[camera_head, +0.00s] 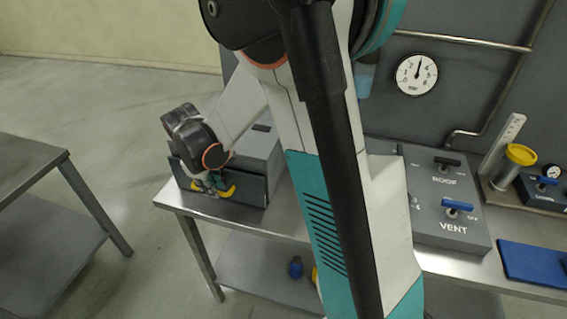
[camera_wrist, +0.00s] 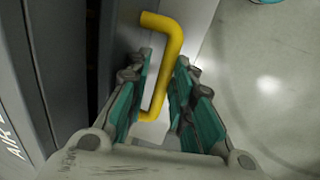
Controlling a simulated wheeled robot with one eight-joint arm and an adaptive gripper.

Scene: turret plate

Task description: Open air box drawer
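The air box (camera_head: 262,150) is a grey box on the left end of the metal bench. Its dark drawer front (camera_head: 250,190) faces the near left; I cannot tell whether it is slightly out. The yellow drawer handle (camera_head: 229,191) is partly hidden by my gripper (camera_head: 207,183) in the head view. In the wrist view, the yellow handle (camera_wrist: 167,62) runs between the two teal fingers of my gripper (camera_wrist: 164,66). The fingers are apart, one on each side of the bar, with some gap visible. The lettering "AIR" (camera_wrist: 14,141) shows at the left edge.
My arm hides the bench's middle. Right of it are a panel (camera_head: 452,228) marked ROOF and VENT, a yellow-topped cylinder (camera_head: 519,160) and a blue pad (camera_head: 533,263). A gauge (camera_head: 416,74) hangs behind. Another table (camera_head: 25,160) stands left, with clear floor between.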

